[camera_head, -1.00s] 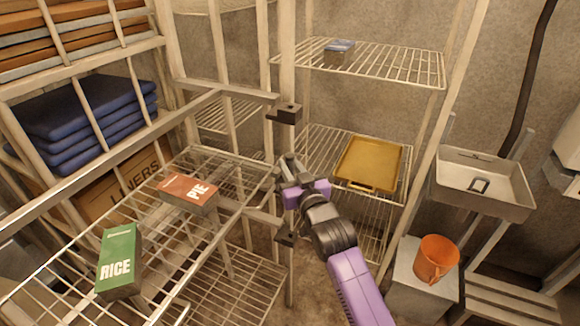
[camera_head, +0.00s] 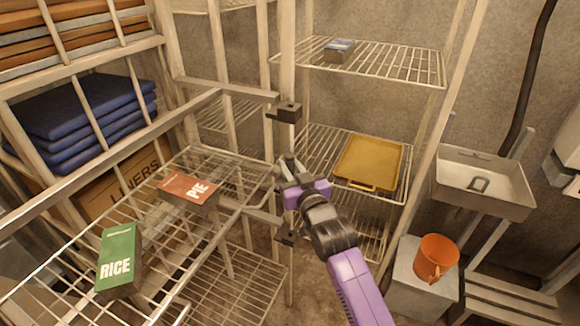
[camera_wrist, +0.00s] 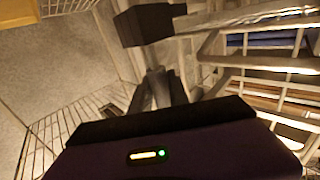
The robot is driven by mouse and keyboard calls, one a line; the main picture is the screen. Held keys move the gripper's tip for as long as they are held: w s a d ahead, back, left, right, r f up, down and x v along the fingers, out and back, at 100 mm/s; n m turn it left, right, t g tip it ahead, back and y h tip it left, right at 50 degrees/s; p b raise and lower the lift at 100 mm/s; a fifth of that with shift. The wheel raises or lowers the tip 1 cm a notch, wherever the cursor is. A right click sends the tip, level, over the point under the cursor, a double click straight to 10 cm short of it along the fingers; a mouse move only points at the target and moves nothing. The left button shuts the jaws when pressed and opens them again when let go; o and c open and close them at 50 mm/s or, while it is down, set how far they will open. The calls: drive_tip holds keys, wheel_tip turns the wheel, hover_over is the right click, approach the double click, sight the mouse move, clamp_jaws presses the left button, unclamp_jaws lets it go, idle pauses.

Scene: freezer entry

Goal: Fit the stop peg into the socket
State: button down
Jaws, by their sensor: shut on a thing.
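My gripper (camera_head: 284,166) is beside the pale upright post, between two dark blocks on it. The upper dark block (camera_head: 285,112) also shows at the top of the wrist view (camera_wrist: 148,24); it may be the socket, but I see no hole in it. In the wrist view my gripper's fingers (camera_wrist: 158,92) are closed around a small grey piece (camera_wrist: 157,78), likely the stop peg, below and apart from the block as pictured. The fingers hide much of the piece. The lower dark block (camera_head: 286,235) sits below my gripper.
Behind the post, a yellow tray (camera_head: 368,160) lies on a wire rack. A metal basin (camera_head: 482,182) and orange mug (camera_head: 437,257) are at right. Rails and the post crowd my gripper.

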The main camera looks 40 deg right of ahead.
drive_tip(key=shift+f+b, duration=1.15)
drive_tip(key=shift+f, duration=0.35)
idle(1.7)
drive_tip(key=c, duration=1.2)
unclamp_jaws()
drive_tip(key=shift+o, duration=0.2)
drive_tip(key=shift+s, duration=0.1)
drive_tip(key=v, duration=0.7)
drive_tip(key=shift+s+a+b, duration=0.2)
drive_tip(key=shift+s+b, duration=0.05)
drive_tip(key=shift+b, duration=0.2)
drive_tip(key=shift+r, duration=0.1)
